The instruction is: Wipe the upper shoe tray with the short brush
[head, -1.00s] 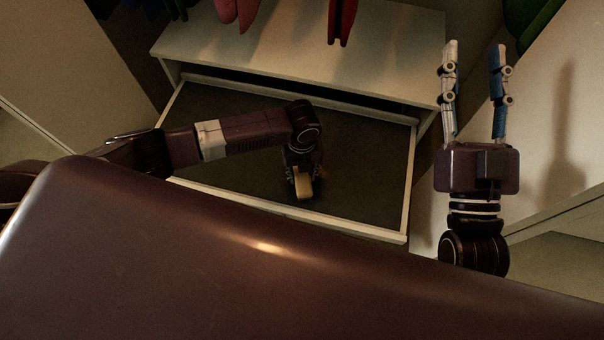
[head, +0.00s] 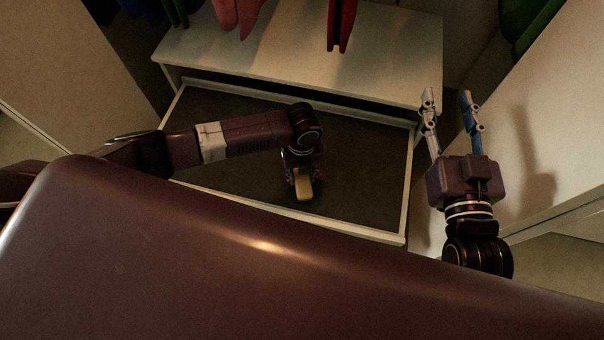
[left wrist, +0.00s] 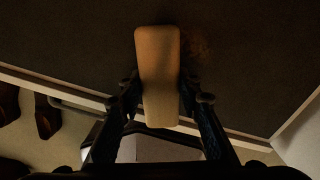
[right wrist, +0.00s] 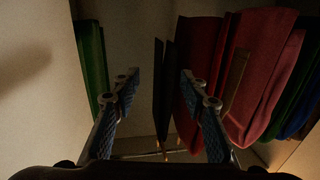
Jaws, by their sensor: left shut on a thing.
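The short brush (head: 304,189) shows as a pale wooden block over the pulled-out upper shoe tray, which has a dark floor and a white rim (head: 408,190). My left gripper (head: 303,178) is shut on the brush. In the left wrist view the brush (left wrist: 158,75) lies between the fingers (left wrist: 158,105) above the dark tray floor (left wrist: 80,40). A reddish-brown smudge (left wrist: 196,45) shows beside the brush. Whether the bristles touch the tray is hidden. My right gripper (head: 447,108) is open and empty, right of the tray; its spread fingers also show in the right wrist view (right wrist: 165,95).
A white shelf top (head: 310,50) stands behind the tray, with hanging clothes (head: 341,25) above it. A pale panel (head: 550,120) rises close to my right gripper. Dark shoes (left wrist: 45,115) lie below, outside the tray, in the left wrist view.

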